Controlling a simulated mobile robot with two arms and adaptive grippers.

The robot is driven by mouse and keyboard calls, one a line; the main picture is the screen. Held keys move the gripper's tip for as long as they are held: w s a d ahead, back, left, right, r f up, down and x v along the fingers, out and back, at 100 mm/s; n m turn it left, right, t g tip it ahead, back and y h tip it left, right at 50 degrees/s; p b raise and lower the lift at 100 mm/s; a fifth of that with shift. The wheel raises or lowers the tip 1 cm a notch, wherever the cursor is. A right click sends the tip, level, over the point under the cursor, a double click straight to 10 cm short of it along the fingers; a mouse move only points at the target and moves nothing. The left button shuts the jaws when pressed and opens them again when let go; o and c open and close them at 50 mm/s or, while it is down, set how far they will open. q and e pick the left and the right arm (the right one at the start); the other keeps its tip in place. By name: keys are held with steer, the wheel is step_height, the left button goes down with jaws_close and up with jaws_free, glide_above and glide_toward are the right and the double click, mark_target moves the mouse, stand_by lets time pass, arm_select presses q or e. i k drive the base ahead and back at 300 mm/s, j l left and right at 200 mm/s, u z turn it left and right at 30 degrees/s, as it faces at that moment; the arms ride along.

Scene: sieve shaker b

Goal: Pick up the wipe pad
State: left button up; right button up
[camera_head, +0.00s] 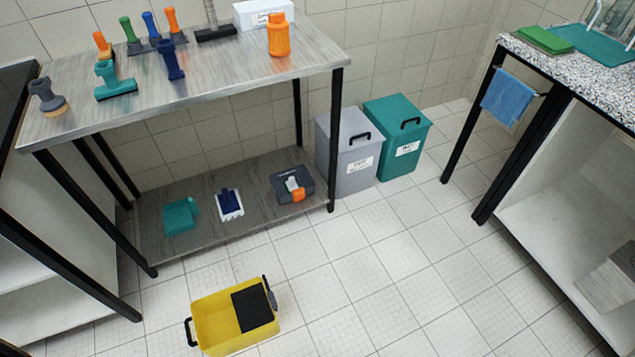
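No thing is plainly marked as the wipe pad. A flat green pad (545,40) lies on the speckled counter (585,77) at the top right, beside a teal mat (596,46). A blue cloth (508,98) hangs from a rail at the counter's front. A blue and white brush-like tool (229,204) lies on the lower shelf of the grey table. I cannot tell for sure which of these is the wipe pad; the flat green pad looks most like one. Neither of my grippers is in view.
A yellow bucket (208,322) with a dark panel stands on the floor. Grey (340,165) and teal (400,140) lidded bins stand against the wall. The grey table (225,65) holds several brushes and an orange bottle (279,36). The tiled floor between table and counter is clear.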

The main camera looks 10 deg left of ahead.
mark_target(291, 185)
steer(key=i+l, duration=0.2)
steer(key=l, duration=0.15)
steer(key=i+l+u, duration=0.1)
steer(key=l, duration=0.25)
steer(key=i+l, duration=0.3)
steer(key=i+l+u, duration=0.15)
steer(key=l, duration=0.25)
steer(key=i+u, duration=0.1)
steer(key=i, duration=0.4)
steer(key=i+l+u, duration=0.1)
steer(key=i, duration=0.4)
